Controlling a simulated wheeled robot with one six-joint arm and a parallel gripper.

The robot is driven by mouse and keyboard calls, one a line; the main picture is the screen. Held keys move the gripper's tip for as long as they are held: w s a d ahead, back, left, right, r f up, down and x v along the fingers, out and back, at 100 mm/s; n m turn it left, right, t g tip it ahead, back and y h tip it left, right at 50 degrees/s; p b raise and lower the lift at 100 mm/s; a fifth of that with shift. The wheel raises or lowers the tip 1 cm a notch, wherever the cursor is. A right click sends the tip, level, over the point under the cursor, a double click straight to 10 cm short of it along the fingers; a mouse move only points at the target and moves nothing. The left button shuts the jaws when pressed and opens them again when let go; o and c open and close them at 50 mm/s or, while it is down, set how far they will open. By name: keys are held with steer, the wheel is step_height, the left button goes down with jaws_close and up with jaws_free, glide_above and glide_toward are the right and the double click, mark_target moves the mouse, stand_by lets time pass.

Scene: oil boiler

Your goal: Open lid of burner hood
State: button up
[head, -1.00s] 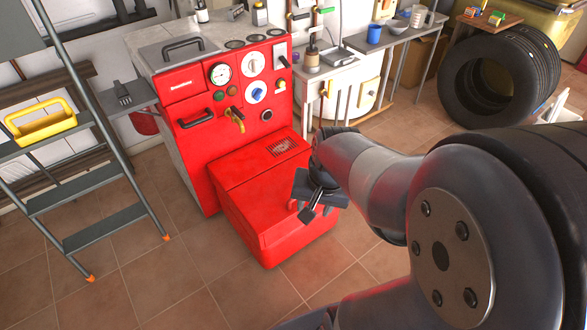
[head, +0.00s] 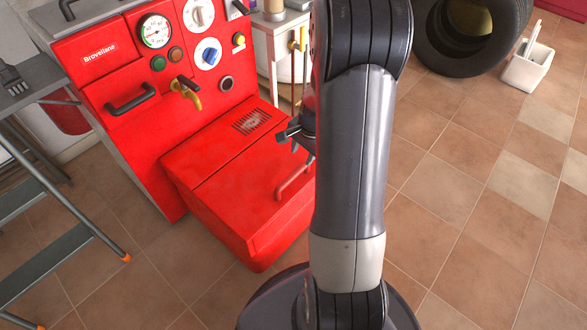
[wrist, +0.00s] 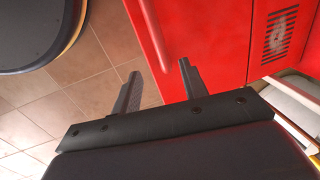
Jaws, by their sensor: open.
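The red burner hood (head: 252,242) is a low box on the floor in front of the boiler. Its lid (head: 232,190) looks shut and lies flat, with a red bar handle (head: 292,184) near the front right edge. My gripper (head: 296,140) is above the hood's right side in the head view, partly hidden by my arm. In the wrist view my gripper (wrist: 158,80) is open, its two dark fingers apart. The red hood lid (wrist: 215,30) fills the upper right there. A red strip ends between the fingers; I cannot tell whether it is the handle or an edge.
A grey stepladder (head: 50,255) stands at left. Tires (head: 470,45) and a white bin (head: 527,68) are at upper right. Tiled floor at right is clear.

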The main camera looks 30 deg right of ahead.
mark_target(296, 172)
steer(key=f+b, duration=0.1)
steer(key=f, duration=0.2)
steer(key=w+f+b, duration=0.1)
steer(key=f, duration=0.2)
steer(key=f+b, duration=0.1)
steer(key=f, duration=0.3)
steer(key=shift+w+a, duration=0.4)
jaws_close()
